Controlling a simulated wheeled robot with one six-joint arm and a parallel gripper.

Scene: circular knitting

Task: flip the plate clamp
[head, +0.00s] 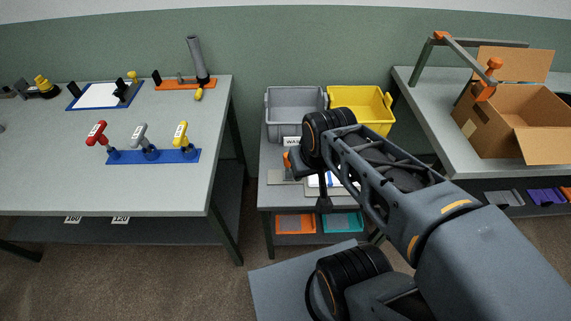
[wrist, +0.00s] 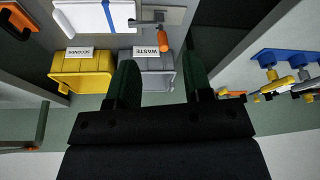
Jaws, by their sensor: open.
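I take this to be the plate clamp. In the head view my arm covers most of it, and only a bit of orange (head: 287,161) and part of the white plate (head: 318,180) show. My gripper (wrist: 160,62) is open and empty. In the wrist view its two dark fingers stand either side of the grey bin, with the orange handle beyond their tips; contact is not visible.
A grey bin (head: 294,93) marked WASTE and a yellow bin (head: 362,94) stand at the cart's back. The left table (head: 60,185) carries a blue base (head: 126,156) with red, grey and yellow handles. A cardboard box (head: 489,128) sits on the right table.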

